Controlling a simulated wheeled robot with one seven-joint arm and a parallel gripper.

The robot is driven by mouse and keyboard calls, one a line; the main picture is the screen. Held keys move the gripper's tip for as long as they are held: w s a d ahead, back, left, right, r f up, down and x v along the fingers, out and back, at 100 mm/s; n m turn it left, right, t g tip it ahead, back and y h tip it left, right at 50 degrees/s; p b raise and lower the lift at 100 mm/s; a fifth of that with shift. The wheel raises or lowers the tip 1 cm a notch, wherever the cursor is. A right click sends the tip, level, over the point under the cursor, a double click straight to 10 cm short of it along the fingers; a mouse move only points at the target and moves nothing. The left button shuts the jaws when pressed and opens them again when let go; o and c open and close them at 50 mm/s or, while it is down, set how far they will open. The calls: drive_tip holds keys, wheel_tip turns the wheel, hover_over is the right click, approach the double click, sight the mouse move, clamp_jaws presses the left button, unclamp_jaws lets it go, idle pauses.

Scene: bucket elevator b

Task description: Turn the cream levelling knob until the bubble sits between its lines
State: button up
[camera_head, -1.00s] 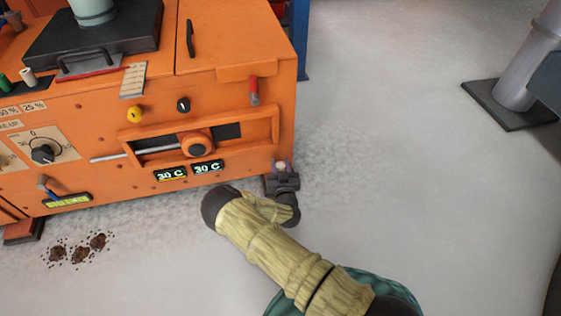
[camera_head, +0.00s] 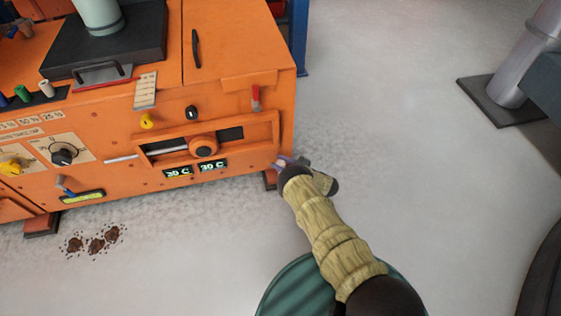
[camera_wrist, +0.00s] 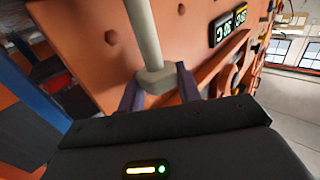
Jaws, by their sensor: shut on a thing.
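The cream levelling knob (camera_wrist: 155,80) shows in the wrist view as a pale hexagonal piece on a pale rod, between the two purple fingers of my gripper (camera_wrist: 158,88). My gripper is shut on it. In the head view my gripper (camera_head: 289,161) is at the lower right corner of the orange machine (camera_head: 215,95), and my wrist hides the knob there. A yellow-green level vial (camera_head: 83,197) in a dark frame sits low on the machine's front at left. Its bubble is too small to make out.
Two 30 C displays (camera_head: 194,171) and an orange round knob (camera_head: 203,147) on a slotted panel are near my gripper. Brown spills (camera_head: 96,243) lie on the floor at left. A grey post (camera_head: 525,65) stands at right.

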drive_tip(key=n+g+b, duration=0.1)
drive_tip(key=g, duration=0.1)
drive_tip(key=n+g+y+b, duration=0.1)
drive_tip(key=n+g, duration=0.1)
drive_tip(key=n+g+y+b, duration=0.1)
drive_tip(key=g, duration=0.1)
drive_tip(key=shift+f+g, duration=0.25)
drive_tip(key=shift+g, duration=0.05)
drive_tip(key=n+g+b, duration=0.2)
drive_tip(key=shift+r+g, duration=0.15)
drive_tip(key=shift+g, duration=0.25)
drive_tip(key=shift+b, duration=0.3)
drive_tip(key=o, duration=0.9)
drive_tip(key=shift+o, duration=0.2)
drive_tip(key=shift+r, duration=0.1)
